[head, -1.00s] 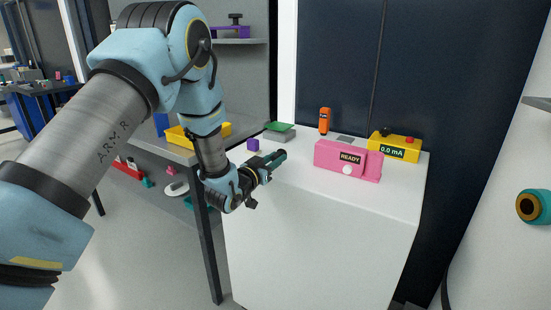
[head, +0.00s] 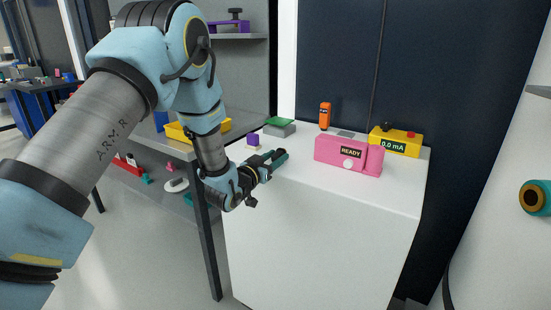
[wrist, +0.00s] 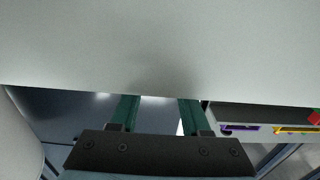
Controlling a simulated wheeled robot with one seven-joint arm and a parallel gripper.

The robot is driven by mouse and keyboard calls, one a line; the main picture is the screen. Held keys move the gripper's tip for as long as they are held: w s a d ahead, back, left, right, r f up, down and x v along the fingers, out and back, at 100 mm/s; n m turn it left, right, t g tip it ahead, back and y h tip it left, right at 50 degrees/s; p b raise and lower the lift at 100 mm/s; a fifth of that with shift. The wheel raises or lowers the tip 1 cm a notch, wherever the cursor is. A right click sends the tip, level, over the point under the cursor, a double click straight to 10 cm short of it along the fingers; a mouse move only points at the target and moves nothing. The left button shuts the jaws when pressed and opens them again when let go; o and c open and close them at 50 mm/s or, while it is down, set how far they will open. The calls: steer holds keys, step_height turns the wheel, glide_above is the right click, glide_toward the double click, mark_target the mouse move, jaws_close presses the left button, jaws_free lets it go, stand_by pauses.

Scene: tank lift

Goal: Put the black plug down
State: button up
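I cannot identify a separate black plug with certainty. A small black knob-like piece (head: 386,126) sits on top of the yellow meter box (head: 398,143) at the back right of the white cabinet. Another black knob-shaped piece (head: 235,11) stands on a purple holder on the upper shelf. My gripper (head: 275,158) is at the left edge of the white cabinet top, well left of the yellow box. In the wrist view its two teal fingers (wrist: 157,112) are apart, with nothing seen between them.
A pink box reading READY (head: 348,154), an orange device (head: 325,116), a green-topped grey block (head: 280,126) and a purple cube (head: 253,139) stand on the white cabinet (head: 320,230). The cabinet top's front right is clear. A grey workbench (head: 183,150) adjoins at left.

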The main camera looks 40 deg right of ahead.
steer(key=shift+o, duration=0.7)
steer(key=shift+r+p, duration=0.55)
steer(key=shift+p, duration=0.1)
steer(key=shift+a+r, duration=0.15)
steer(key=shift+r, duration=0.05)
steer(key=b+v, duration=0.2)
steer(key=v, duration=0.9)
steer(key=shift+a+f+b, duration=0.15)
steer(key=shift+a+b, duration=0.15)
steer(key=shift+a, duration=0.1)
steer(key=shift+s, duration=0.15)
